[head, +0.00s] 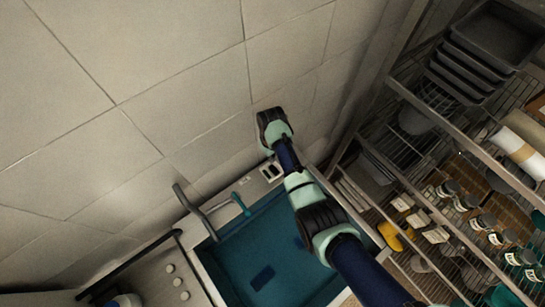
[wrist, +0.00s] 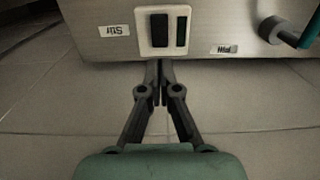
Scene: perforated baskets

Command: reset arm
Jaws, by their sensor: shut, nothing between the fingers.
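My gripper (wrist: 160,95) shows in the wrist view with its two dark fingers together and nothing between them. The fingertips are just below a white-framed switch (wrist: 162,30) with two dark slots, on a metal panel (wrist: 95,45). Whether they touch the panel cannot be told. In the head view my arm reaches from the bottom right to beside the tank's switch plate (head: 271,171). I cannot make out the fingers in the head view.
A tank (head: 205,262) with blue-green liquid lies under my arm. A wire shelf (head: 440,115) with trays, jars and bottles fills the right side. The tiled area at upper left is clear.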

